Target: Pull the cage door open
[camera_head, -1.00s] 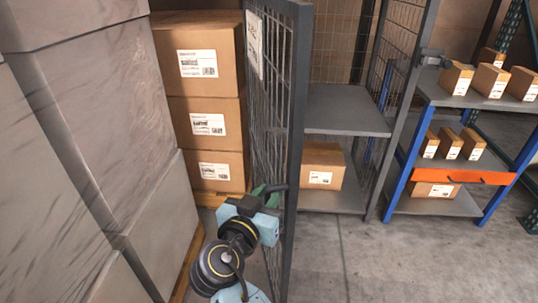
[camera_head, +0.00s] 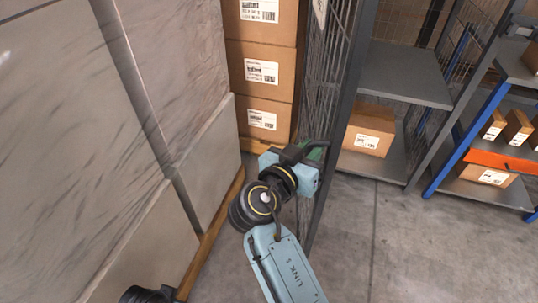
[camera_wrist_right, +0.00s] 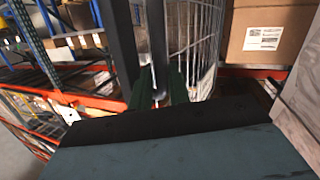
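The cage door (camera_head: 344,100), a dark grey frame with wire mesh, stands swung outward, seen nearly edge-on in the head view. The opening to its right is clear to see into. My right gripper (camera_head: 314,152) is at the door's free edge. In the right wrist view its two green fingers (camera_wrist_right: 160,90) stand close on either side of a grey upright bar (camera_wrist_right: 157,40), which looks like the door's handle. A dark door post (camera_wrist_right: 121,45) is just left of it. The handle is hidden in the head view. My left gripper is not in view.
Large wrapped grey blocks (camera_head: 75,120) fill the left. Stacked cartons (camera_head: 262,80) stand behind the door. A grey shelf (camera_head: 405,75) and a carton (camera_head: 369,130) are inside the cage. A blue rack (camera_head: 455,150) is at right. The floor (camera_head: 400,250) at lower right is clear.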

